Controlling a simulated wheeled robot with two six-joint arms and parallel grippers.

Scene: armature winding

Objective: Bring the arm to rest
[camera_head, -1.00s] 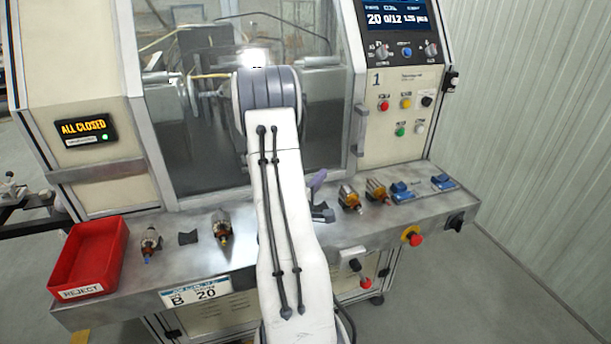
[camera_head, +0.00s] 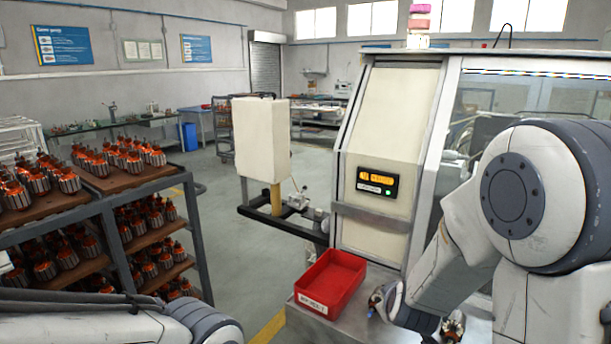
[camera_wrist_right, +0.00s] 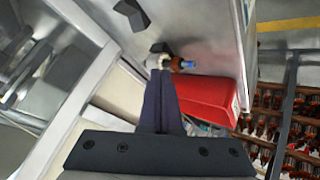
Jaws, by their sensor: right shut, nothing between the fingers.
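My right arm (camera_head: 545,200) fills the right side of the head view and reaches down toward the machine's front ledge. In the wrist view my right gripper (camera_wrist_right: 160,82) is shut and empty, its dark fingers together. An armature (camera_wrist_right: 165,62) with a blue tip shows just beyond the fingertips; I cannot tell whether they touch.
A rack (camera_head: 105,208) with several rows of armatures stands at the left. The winding machine (camera_head: 385,150) with a lit panel stands at the right. Another armature (camera_head: 453,325) is partly hidden by my right arm. Open floor (camera_head: 245,240) lies between rack and machine.

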